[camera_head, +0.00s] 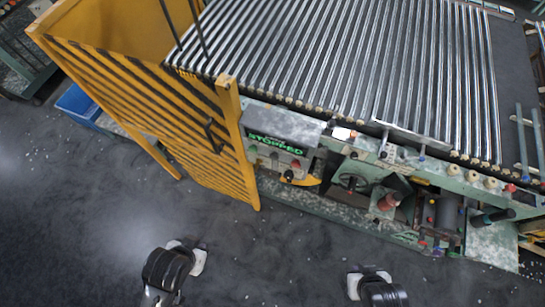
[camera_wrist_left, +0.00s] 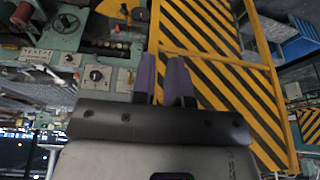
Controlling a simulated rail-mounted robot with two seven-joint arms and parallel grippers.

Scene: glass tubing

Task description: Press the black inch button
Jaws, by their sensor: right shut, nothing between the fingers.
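A control box (camera_head: 281,138) with a green "STOPPED" display stands beside the yellow guard in the head view. Its lower face carries small knobs and buttons, including a dark round control (camera_head: 288,175); I cannot make out which is the black inch button. My right gripper (camera_head: 370,282) is at the bottom, shut and empty, well apart from the box. My left arm's end (camera_head: 174,268) is at the bottom left, also apart from it. In the left wrist view my left gripper's two purple fingers (camera_wrist_left: 163,80) point toward the machine, with a narrow gap between them and nothing seen held.
The yellow striped guard (camera_head: 190,127) stands left of the box. A roller bed (camera_head: 330,55) lies behind. A green machine frame with a handwheel (camera_head: 352,181) and red parts runs right. A blue bin (camera_head: 78,104) stands far left. The floor in front is clear.

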